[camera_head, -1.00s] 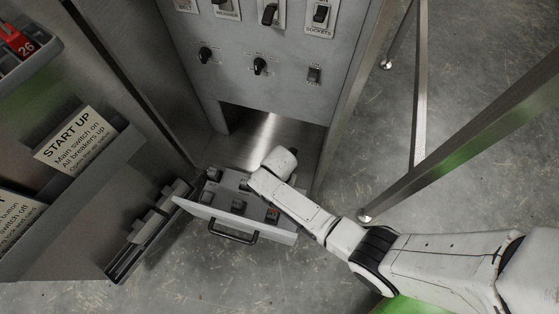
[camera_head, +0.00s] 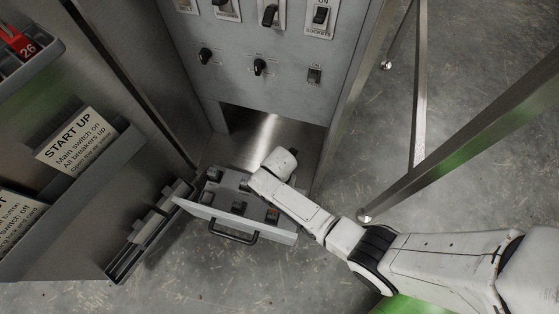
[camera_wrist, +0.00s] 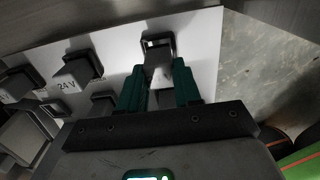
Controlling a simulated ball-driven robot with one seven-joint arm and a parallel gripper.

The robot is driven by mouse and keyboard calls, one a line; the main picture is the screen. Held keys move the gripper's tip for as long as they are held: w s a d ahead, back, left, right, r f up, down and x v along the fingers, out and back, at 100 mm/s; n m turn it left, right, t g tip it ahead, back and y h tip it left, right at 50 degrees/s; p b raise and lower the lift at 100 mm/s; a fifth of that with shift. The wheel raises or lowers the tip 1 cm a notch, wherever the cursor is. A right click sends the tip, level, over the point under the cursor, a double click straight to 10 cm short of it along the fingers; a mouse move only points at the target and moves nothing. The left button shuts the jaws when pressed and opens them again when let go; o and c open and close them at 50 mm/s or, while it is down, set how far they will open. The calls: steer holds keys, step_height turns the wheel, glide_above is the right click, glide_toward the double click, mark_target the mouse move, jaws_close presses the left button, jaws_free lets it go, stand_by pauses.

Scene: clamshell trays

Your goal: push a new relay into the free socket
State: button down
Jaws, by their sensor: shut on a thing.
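In the wrist view, my gripper (camera_wrist: 158,72) has green fingers shut on the sides of a dark grey relay (camera_wrist: 158,77). The relay stands at a dark-rimmed socket (camera_wrist: 158,38) on the pale panel. The socket's rim shows beyond the relay's far end; I cannot tell how deep the relay sits. Other relays stand on the panel to the left, one (camera_wrist: 85,66) beside a "24 V" label. In the head view, the panel is the pulled-out drawer (camera_head: 215,212), and my wrist hides the fingers and held relay.
A grey rack with a START UP card (camera_head: 75,140) is at left. A metal frame leg (camera_head: 420,90) stands at right.

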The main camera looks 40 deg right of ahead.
steer(key=shift+f+b, duration=0.3)
steer(key=shift+f, duration=0.2)
stand_by(0.4)
steer(key=shift+f+p, duration=0.3)
steer(key=shift+p, duration=0.1)
stand_by(2.9)
steer(key=c, duration=0.7)
jaws_free()
step_height(320, 180, up, 11)
steer(key=p, duration=0.6)
steer(key=shift+f, duration=0.1)
